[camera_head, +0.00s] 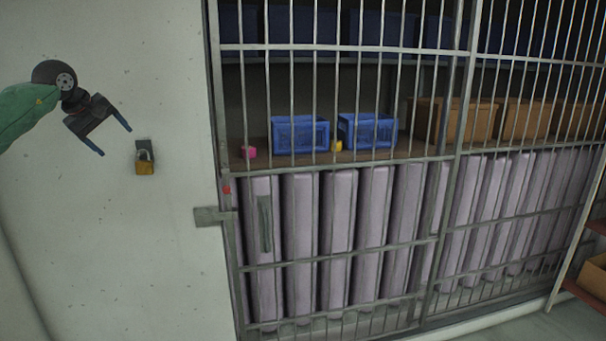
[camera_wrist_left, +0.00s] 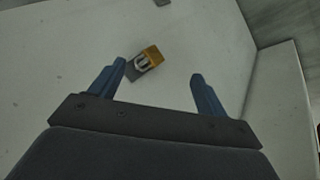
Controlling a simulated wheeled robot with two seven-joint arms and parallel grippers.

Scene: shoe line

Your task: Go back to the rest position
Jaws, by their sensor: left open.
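My left gripper (camera_head: 115,139) is in front of the pale wall at the left of the head view. Its two blue fingers are spread apart with nothing between them, as the left wrist view (camera_wrist_left: 160,85) also shows. A brass padlock (camera_head: 145,167) with a grey shackle hangs on a dark bracket on the wall, just right of the gripper and apart from it. In the left wrist view the padlock (camera_wrist_left: 151,55) shows beyond the left finger. My right gripper is not in view.
A barred metal gate (camera_head: 340,162) fills the middle and right. Behind it are blue crates (camera_head: 300,134), brown boxes, a pink item (camera_head: 249,152) and a row of pale upright panels (camera_head: 335,235). A latch plate (camera_head: 207,216) sticks out at the gate's left edge. A reddish shelf stands at far right.

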